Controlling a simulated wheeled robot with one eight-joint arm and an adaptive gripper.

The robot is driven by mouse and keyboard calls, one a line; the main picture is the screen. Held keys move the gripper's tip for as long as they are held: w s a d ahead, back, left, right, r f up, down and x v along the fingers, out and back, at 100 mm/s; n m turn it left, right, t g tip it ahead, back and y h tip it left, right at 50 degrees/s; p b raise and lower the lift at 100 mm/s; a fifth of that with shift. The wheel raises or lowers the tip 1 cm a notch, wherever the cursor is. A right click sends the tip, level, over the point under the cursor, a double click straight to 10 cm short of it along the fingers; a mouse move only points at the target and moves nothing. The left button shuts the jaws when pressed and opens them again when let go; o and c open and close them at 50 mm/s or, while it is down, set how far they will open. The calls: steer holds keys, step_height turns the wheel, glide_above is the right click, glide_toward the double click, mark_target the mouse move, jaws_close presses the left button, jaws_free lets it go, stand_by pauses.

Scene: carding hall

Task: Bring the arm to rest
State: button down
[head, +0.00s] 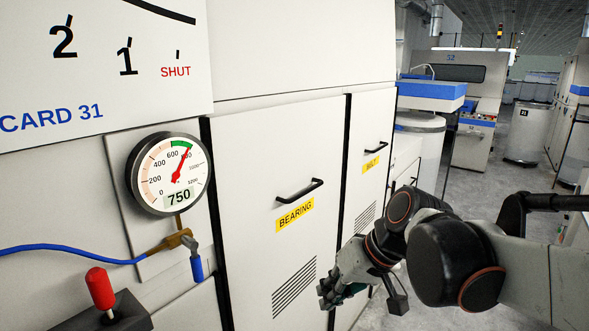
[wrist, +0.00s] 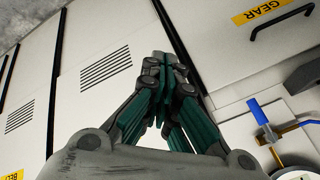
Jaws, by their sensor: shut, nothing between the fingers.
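My gripper (head: 332,290) is at the end of my arm, low in front of the cabinet door labelled BEARING (head: 265,240) in the head view. In the wrist view the fingers of my gripper (wrist: 164,62) converge to a point and are shut with nothing between them. The arm is bent, with its links at the lower right of the head view. I cannot tell the exact gap between the fingertips and the door.
A round gauge (head: 168,174) reading 750, a blue-handled valve (head: 196,264) and a red-knobbed lever (head: 101,290) are on the left. The BELT door (head: 369,150) has a protruding handle. Open grey floor (head: 510,190) lies to the right, before other machines.

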steer(key=s+d+f+m+t+h+b, duration=0.2)
steer(key=s+d+f+t+h+b, duration=0.2)
steer(key=s+d+f, duration=0.3)
steer(key=s+d+h, duration=0.1)
steer(key=s+d, duration=0.3)
steer(key=d, duration=0.2)
steer(key=shift+d+f+m+b, duration=0.2)
steer(key=shift+f+m+b, duration=0.15)
steer(key=shift+f+m, duration=0.05)
steer(key=shift+s+a, duration=0.1)
steer(key=shift+a, duration=0.05)
stand_by(0.4)
